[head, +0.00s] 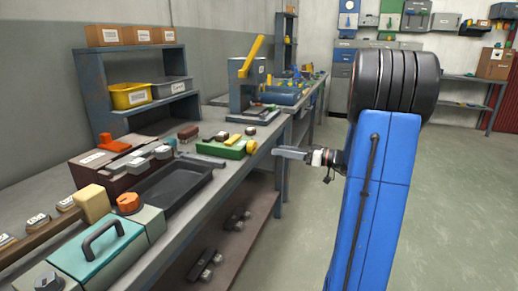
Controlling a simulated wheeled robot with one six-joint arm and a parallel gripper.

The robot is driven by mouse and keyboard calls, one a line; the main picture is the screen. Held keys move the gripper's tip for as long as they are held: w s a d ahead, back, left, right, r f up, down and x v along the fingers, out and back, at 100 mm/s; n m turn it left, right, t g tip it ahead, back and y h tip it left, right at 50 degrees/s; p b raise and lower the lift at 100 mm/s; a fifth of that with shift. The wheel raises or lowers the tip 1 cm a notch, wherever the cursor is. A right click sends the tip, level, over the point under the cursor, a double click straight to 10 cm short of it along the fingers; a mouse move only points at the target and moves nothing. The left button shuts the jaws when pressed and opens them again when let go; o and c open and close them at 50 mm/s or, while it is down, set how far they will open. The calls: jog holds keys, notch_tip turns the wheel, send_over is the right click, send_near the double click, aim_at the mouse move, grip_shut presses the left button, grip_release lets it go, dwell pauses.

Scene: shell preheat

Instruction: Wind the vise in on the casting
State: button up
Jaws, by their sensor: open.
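A small green fixture (222,150) with a yellow round knob (251,147) at its right end sits near the bench's front edge; it looks like the vise, but I cannot be sure. Small brown and yellow pieces show on or behind it; I cannot tell which is the casting or whether the jaws touch it. My gripper (284,153) is to the right of the yellow knob, pointing left, apart from it in the picture. It is open, with nothing seen between its fingers; its side view hides the gap.
The bench (215,190) also holds a dark tray (170,190), a teal-lidded box (100,245), a maroon box (90,170) with an orange part, and a press (242,95) with a yellow lever. Open floor (460,200) lies to the right.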

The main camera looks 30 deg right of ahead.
aim_at(255, 147)
jog(key=x, duration=1)
jog(key=shift+c, duration=0.2)
jog(key=shift+s, duration=0.1)
jog(key=c, duration=1)
